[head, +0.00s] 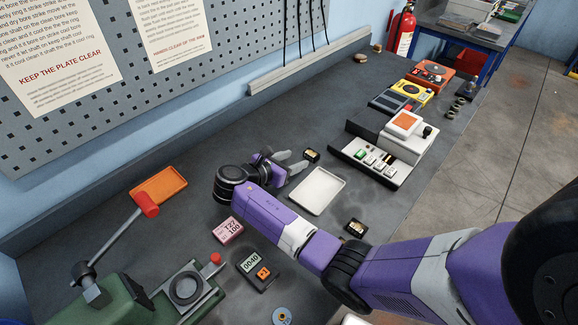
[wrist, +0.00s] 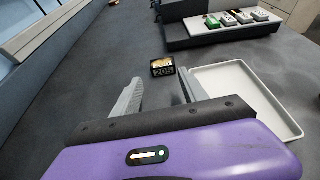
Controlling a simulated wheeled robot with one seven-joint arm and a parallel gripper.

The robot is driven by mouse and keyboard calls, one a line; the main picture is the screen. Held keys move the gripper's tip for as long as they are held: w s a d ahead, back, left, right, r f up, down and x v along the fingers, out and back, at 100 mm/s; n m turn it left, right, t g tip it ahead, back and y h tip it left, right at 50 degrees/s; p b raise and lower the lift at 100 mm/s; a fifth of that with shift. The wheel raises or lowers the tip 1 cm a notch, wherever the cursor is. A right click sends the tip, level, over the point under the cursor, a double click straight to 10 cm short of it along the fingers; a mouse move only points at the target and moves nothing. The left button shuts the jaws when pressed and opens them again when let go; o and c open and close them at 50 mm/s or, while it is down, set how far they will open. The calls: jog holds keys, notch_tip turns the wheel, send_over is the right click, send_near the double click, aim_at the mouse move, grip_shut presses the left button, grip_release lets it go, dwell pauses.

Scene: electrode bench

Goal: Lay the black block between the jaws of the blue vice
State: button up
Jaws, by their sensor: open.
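A small black block (head: 311,155) with a gold top and a pale number on its side lies on the grey bench. It shows in the wrist view (wrist: 162,72) just beyond my fingertips, roughly between their lines. A second small black block (head: 356,227) with a gold top lies nearer, below the white tray; I cannot tell from looks which one the task means. My gripper (head: 291,161) is open and empty, low over the bench, left of the first block and pointing toward it. The wrist view shows both fingers (wrist: 159,78) apart. I cannot make out a blue vice.
A white tray (head: 341,190) lies close to the right finger. A white-and-grey device (head: 401,155) stands beyond. A pink block (head: 227,230), a meter (head: 258,270), an orange tray (head: 135,192) and a green lever press (head: 125,305) occupy the left. Bare bench lies around the first block.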

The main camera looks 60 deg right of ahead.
aim_at(309, 155)
jog(key=shift+s+d, duration=0.1)
jog(key=shift+s, duration=0.15)
jog(key=shift+p+x, duration=0.65)
jog(key=shift+x, duration=3.15)
grip_shut()
